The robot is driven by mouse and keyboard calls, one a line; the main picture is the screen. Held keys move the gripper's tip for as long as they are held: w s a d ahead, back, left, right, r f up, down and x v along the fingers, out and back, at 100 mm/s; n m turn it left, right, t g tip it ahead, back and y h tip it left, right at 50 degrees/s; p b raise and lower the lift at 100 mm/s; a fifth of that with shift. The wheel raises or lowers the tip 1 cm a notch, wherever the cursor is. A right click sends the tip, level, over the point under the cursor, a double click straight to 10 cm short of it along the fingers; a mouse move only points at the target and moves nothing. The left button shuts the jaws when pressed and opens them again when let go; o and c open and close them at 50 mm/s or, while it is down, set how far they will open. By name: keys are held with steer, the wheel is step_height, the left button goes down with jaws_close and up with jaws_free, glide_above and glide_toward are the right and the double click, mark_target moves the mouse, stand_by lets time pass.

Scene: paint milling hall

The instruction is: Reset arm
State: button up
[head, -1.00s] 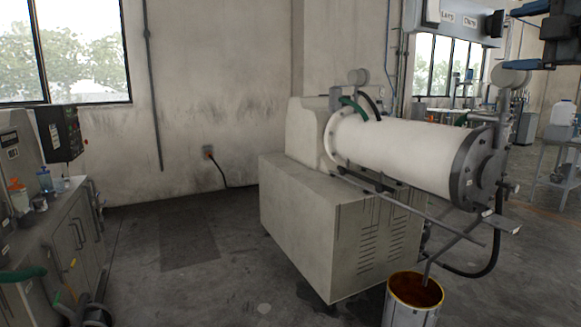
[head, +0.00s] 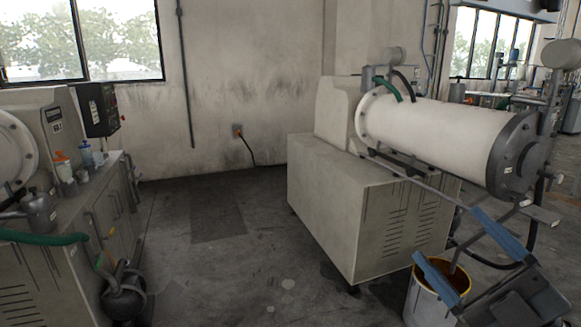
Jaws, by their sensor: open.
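My gripper (head: 448,236) is at the lower right of the head view, with two blue fingers spread apart and a dark grey body behind them. It is open, and nothing shows between the fingers. The fingers point up and to the left in the picture. They overlap the view of a bucket (head: 418,308) with a yellow rim and brown contents, and of the lower front of a horizontal mill. I cannot tell whether the gripper touches the bucket.
The white mill cylinder (head: 440,128) sits on a beige cabinet (head: 335,215) right of centre. Another machine (head: 40,275) with bottles and a green hose stands at the left. Bare concrete floor (head: 225,270) lies between them. A wall (head: 250,70) closes the back.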

steer(key=s+f+m+t+h, duration=0.1)
steer(key=s+f+m+h, duration=0.3)
steer(key=s, duration=0.3)
steer(key=s+a+f+m+t+h, duration=0.1)
steer(key=s+f+m+t+h, duration=0.1)
steer(key=s+f+m+h, duration=0.2)
steer(key=s+f+m, duration=0.1)
steer(key=s+m, duration=0.2)
steer(key=shift+s+a+h, duration=0.25)
steer(key=shift+s+h, duration=0.1)
steer(key=shift+h, duration=0.05)
steer(key=s+f+m+g+h, duration=0.1)
steer(key=s+f+m+g, duration=0.1)
steer(key=s, duration=0.4)
steer(key=s+d+f+m+g+h, duration=0.1)
steer(key=s+f+m+g+h, duration=0.1)
steer(key=s, duration=0.5)
steer(key=s+f+m+g+h, duration=0.1)
steer(key=s+f+m+g, duration=0.2)
steer(key=s, duration=0.4)
steer(key=shift+s+d+f+m+g+h, duration=0.1)
steer(key=shift+d+f+m+g+h, duration=0.1)
steer(key=shift+f, duration=0.25)
steer(key=shift+s+d+f+m+g+h, duration=0.1)
steer(key=shift+d+f+h, duration=0.1)
steer(key=shift+f, duration=0.25)
